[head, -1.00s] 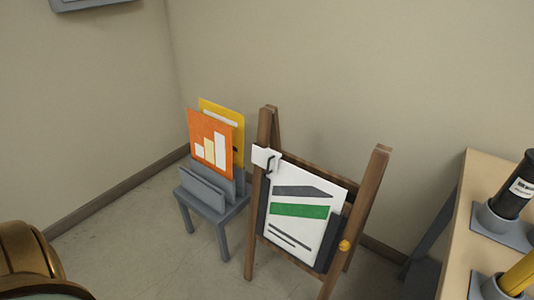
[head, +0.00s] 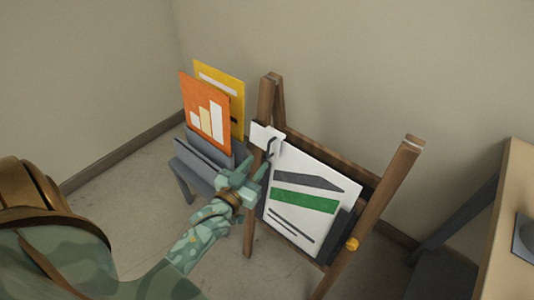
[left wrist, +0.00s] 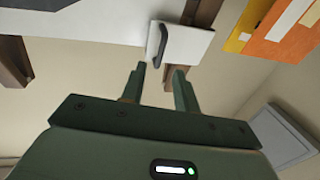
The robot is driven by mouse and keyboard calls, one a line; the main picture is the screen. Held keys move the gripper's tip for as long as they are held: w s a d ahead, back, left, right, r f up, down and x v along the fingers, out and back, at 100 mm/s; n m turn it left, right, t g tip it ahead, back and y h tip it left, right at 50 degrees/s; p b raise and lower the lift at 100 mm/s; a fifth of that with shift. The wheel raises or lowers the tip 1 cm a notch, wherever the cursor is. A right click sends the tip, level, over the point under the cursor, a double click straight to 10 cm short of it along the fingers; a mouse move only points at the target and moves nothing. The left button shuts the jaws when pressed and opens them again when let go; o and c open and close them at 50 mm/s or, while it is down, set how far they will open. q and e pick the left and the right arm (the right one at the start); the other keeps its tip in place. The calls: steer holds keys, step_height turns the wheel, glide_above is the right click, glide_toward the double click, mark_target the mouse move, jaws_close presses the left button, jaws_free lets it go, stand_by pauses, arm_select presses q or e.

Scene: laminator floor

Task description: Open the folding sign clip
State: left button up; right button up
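The folding sign (head: 325,186) is a wooden A-frame with a white sheet (head: 305,200) bearing grey and green bands. The clip (head: 260,132) is a white plate with a dark bar handle at the sheet's upper left corner. The white plate (left wrist: 195,45) and its dark handle (left wrist: 162,42) also show in the left wrist view. My left gripper (head: 254,162) is open and empty just below the clip. In the left wrist view its fingertips (left wrist: 159,70) are apart, with the handle just beyond them, not visibly touched. My right gripper is out of view.
A grey rack (head: 202,153) with an orange board (head: 206,112) and a yellow board (head: 232,78) stands left of the sign. A wooden-topped table (head: 508,215) is at the right. A yellow knob (head: 352,244) sits on the sign's right leg.

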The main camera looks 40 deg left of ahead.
mark_target(268, 150)
arm_select(q)
steer(key=w, duration=0.2)
steer(key=w+b, duration=0.1)
steer(key=w, duration=0.3)
steer(key=shift+w+a, duration=0.1)
steer(key=shift+a, duration=0.25)
jaws_close()
